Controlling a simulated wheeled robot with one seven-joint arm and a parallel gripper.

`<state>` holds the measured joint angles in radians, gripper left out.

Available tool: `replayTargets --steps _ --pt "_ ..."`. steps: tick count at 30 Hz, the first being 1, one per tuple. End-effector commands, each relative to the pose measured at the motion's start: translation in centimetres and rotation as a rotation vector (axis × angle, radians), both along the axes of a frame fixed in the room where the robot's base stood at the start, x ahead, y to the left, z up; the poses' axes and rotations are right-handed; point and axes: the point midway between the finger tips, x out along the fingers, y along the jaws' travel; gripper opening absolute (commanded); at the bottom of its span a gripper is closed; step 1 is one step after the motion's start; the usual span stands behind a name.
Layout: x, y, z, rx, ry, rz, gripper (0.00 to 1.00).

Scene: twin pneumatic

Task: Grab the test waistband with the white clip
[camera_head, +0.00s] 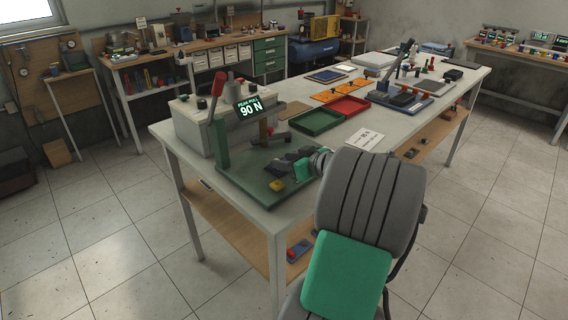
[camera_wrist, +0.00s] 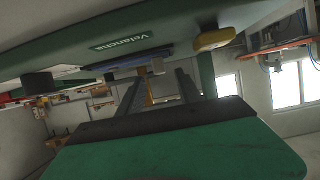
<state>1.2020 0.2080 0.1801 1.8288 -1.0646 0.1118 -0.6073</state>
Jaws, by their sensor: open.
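My gripper (camera_head: 283,164) is low over the green base plate (camera_head: 240,185) of the pull tester, its dark fingers pointing in from the right. In the wrist view the two dark fingers (camera_wrist: 158,91) stand apart with a gap between them. A yellow part (camera_head: 277,184) sits on the plate close to my gripper and shows in the wrist view (camera_wrist: 213,40). A plate edge in the wrist view carries a green "Velancha" label (camera_wrist: 121,41). I cannot make out the waistband or a white clip for certain; my fingers and wrist cover part of that area.
The tester has a red-knobbed lever (camera_head: 218,84) and a display (camera_head: 249,107) reading 90 N. Green (camera_head: 315,121) and red (camera_head: 345,106) trays and a white card (camera_head: 364,139) lie beyond. Another fixture (camera_head: 403,98) stands farther along. The table's front edge is close.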

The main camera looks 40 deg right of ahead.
Motion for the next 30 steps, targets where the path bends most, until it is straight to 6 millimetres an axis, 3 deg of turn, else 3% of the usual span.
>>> replayTargets --steps 7,15,30 --pt "4.0 0.2 -1.8 0.001 0.003 0.004 0.42" --pt "4.4 0.0 -2.1 0.001 0.004 -0.002 0.42" --pt "4.3 0.0 -2.1 0.002 0.004 -0.004 0.01"
